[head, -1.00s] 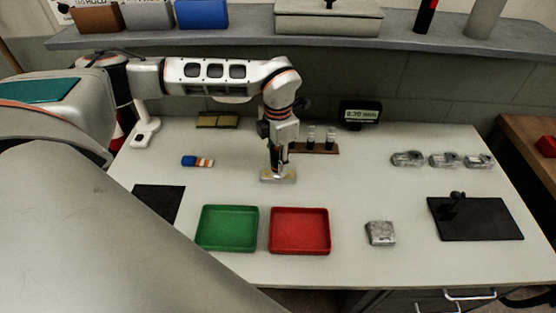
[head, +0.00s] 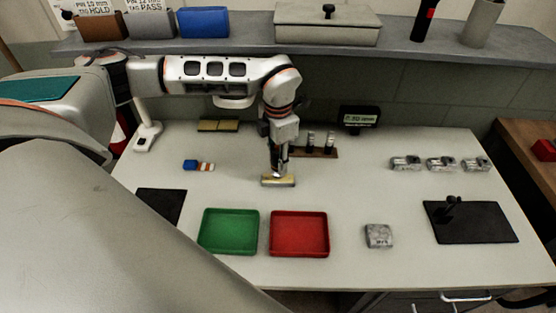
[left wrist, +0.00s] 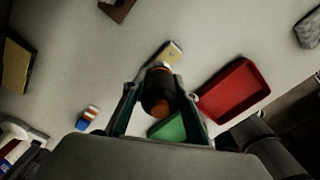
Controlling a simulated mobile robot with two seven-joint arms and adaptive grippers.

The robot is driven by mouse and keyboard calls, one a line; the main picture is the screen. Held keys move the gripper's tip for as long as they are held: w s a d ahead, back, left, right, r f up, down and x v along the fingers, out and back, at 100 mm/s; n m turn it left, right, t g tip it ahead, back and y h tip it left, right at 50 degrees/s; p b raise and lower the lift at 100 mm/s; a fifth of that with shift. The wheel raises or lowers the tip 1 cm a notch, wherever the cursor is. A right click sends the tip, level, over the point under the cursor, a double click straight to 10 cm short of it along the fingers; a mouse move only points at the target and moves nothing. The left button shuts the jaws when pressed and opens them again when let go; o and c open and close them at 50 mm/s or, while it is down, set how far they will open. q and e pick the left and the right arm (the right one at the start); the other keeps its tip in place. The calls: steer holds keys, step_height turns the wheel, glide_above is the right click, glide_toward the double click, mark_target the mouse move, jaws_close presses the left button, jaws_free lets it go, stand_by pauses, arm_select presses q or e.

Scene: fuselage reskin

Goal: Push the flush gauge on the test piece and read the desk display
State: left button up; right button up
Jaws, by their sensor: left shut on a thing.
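My left gripper (head: 279,162) points straight down over the cream test piece (head: 278,181) in the middle of the desk. In the left wrist view the gripper's fingers (left wrist: 158,103) are shut on the flush gauge (left wrist: 157,88), a dark cylinder with an orange end. The test piece (left wrist: 172,52) shows just beyond the gauge. The gauge's tip seems to be at the test piece; contact is too small to tell. The desk display (head: 359,117) stands at the back, its lit digits too blurred to read surely. My right gripper is out of view.
A green tray (head: 229,252) and a red tray (head: 299,253) lie in front of the test piece. Metal blocks (head: 441,164) and a black mat (head: 480,230) are at right. A blue-and-white item (head: 198,165) lies left.

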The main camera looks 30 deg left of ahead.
mark_target(278, 148)
arm_select(q)
step_height(278, 148, up, 2)
steer(key=shift+r+p, duration=0.1)
steer(key=shift+p, duration=0.6)
steer(key=shift+r, duration=1.15)
steer(key=shift+d, duration=0.1)
